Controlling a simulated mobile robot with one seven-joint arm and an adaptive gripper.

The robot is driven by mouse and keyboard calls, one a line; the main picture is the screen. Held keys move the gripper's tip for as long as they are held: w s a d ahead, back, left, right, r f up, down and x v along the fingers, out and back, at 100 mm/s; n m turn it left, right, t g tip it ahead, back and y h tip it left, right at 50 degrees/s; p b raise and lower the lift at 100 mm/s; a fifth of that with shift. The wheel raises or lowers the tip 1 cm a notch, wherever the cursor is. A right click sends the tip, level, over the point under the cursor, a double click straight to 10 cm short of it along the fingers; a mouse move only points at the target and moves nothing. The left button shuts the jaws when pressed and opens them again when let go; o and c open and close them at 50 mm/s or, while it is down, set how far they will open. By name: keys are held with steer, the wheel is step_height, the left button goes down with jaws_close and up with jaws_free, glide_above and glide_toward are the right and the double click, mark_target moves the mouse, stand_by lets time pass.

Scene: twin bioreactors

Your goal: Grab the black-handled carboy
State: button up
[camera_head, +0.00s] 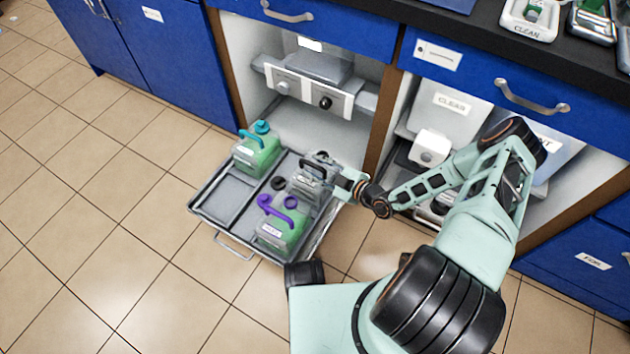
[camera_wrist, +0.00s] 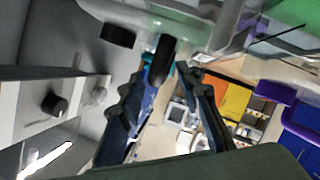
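The black-handled carboy (camera_head: 307,191) is clear and stands in the right back part of the grey tray (camera_head: 207,211). In the wrist view its clear body (camera_wrist: 185,28) fills the top, with a black cap (camera_wrist: 118,35) at left and the dark handle (camera_wrist: 161,59) pointing down. My gripper (camera_head: 326,172) is at the handle from the right. In the wrist view (camera_wrist: 167,75) its two fingers stand apart with the handle end at their tips. I cannot tell whether they touch it.
A teal-handled carboy with green liquid (camera_head: 258,156) and a purple-handled one (camera_head: 280,231) share the tray. The cabinet divider (camera_head: 392,125) and a white unit with knobs (camera_head: 308,97) are close behind. Tiled floor is clear at left.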

steer(key=shift+x, duration=0.75)
steer(key=shift+c, duration=0.7)
jaws_close()
